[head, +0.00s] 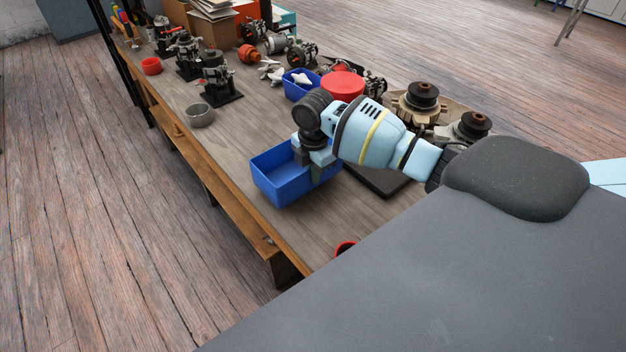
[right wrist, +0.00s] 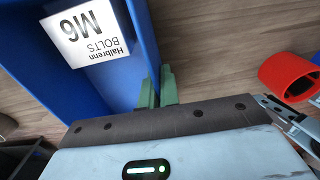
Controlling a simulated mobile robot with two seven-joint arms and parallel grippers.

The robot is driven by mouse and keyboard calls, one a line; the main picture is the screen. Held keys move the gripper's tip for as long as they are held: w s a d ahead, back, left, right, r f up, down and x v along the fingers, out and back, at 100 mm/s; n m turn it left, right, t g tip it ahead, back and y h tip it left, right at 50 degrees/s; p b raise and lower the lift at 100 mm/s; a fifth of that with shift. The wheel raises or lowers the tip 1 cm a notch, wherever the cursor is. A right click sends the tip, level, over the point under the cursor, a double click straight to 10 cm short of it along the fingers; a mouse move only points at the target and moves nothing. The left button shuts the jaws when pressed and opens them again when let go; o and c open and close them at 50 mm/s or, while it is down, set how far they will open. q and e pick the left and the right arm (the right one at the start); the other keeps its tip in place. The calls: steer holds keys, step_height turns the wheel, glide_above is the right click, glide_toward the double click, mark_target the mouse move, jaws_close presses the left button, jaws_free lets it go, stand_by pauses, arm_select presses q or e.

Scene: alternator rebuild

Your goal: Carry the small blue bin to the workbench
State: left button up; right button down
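A small blue bin (head: 272,187) sits at the front part of the wooden workbench (head: 225,150) in the head view. It looks upright, and its inside looks empty where I can see it. Whether its base touches the bench top is unclear. My right gripper (head: 318,172) is at the bin's right wall. In the right wrist view, the green fingertips (right wrist: 157,92) are close together on either side of the blue bin's wall (right wrist: 143,40). A white label (right wrist: 90,33) on the bin reads "Halbrenn BOLTS M6". My left gripper is in neither view.
A second blue bin (head: 290,91) with pale parts stands behind, beside a red round container (head: 343,85). A red cup (right wrist: 290,85) is close by. Bench around the grey cup is mostly clear.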

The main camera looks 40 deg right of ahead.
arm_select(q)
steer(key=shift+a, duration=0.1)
arm_select(e)
steer(key=shift+f, duration=1.2)
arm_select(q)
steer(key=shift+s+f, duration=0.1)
arm_select(e)
steer(key=shift+f, duration=0.2)
steer(key=c, duration=1.7)
jaws_free()
steer(key=shift+s, duration=0.1)
steer(key=shift+o, duration=0.3)
steer(key=shift+r, duration=0.35)
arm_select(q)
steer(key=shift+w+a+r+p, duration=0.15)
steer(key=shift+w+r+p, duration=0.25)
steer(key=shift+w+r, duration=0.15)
arm_select(e)
step_height(320, 180, up, 12)
steer(key=shift+f, duration=0.2)
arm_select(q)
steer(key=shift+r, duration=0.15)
